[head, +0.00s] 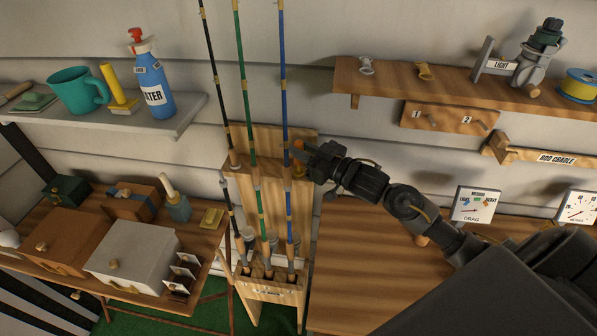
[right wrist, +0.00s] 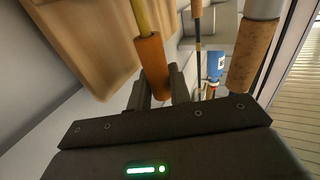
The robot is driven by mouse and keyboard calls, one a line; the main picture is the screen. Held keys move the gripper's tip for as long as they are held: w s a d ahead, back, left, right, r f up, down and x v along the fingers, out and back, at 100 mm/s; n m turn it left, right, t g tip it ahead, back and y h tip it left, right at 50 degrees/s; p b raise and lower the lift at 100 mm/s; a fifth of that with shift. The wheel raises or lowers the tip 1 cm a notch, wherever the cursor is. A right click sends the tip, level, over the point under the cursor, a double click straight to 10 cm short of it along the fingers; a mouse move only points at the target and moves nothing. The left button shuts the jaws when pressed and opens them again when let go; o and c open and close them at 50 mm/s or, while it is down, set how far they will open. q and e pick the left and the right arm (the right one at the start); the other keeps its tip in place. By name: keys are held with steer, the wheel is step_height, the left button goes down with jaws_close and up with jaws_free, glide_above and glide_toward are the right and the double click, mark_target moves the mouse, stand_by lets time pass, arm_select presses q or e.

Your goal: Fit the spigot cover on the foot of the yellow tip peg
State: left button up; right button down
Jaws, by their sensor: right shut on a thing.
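My right gripper (head: 306,160) is at the upper part of the wooden rod rack (head: 265,140), close to the blue rod. It also shows in the right wrist view (right wrist: 160,88), with its fingers shut on an orange sleeve, which looks like the spigot cover (right wrist: 152,65). A bit of orange (head: 298,144) shows at the fingertips in the head view. A thin yellow peg (right wrist: 139,18) runs up from the sleeve's end in the wrist view. I cannot tell how far the peg sits inside the sleeve. My left gripper is out of view.
Black (head: 216,80), green (head: 243,90) and blue (head: 283,75) rods stand upright in the rack, close to my gripper. A bench (head: 345,285) is at right, mostly bare.

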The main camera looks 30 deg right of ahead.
steer(key=shift+f+b, duration=0.8)
steer(key=shift+f, duration=0.7)
stand_by(0.4)
steer(key=c, duration=0.6)
jaws_free()
steer(key=shift+r, duration=0.1)
steer(key=shift+s+d+r+p, duration=0.15)
steer(key=shift+s+d+p, duration=0.1)
steer(key=shift+s+p, duration=0.15)
steer(key=shift+s+d+r+p, duration=0.3)
steer(key=shift+s+p, duration=0.1)
steer(key=shift+s, duration=0.2)
steer(key=shift+s+d+r+p, duration=0.15)
steer(key=shift+s+d+p, duration=0.15)
steer(key=shift+s, duration=0.35)
steer(key=shift+s+d+r+p, duration=0.25)
steer(key=shift+s+p, duration=0.2)
steer(key=shift+s, duration=0.15)
steer(key=shift+f, duration=0.1)
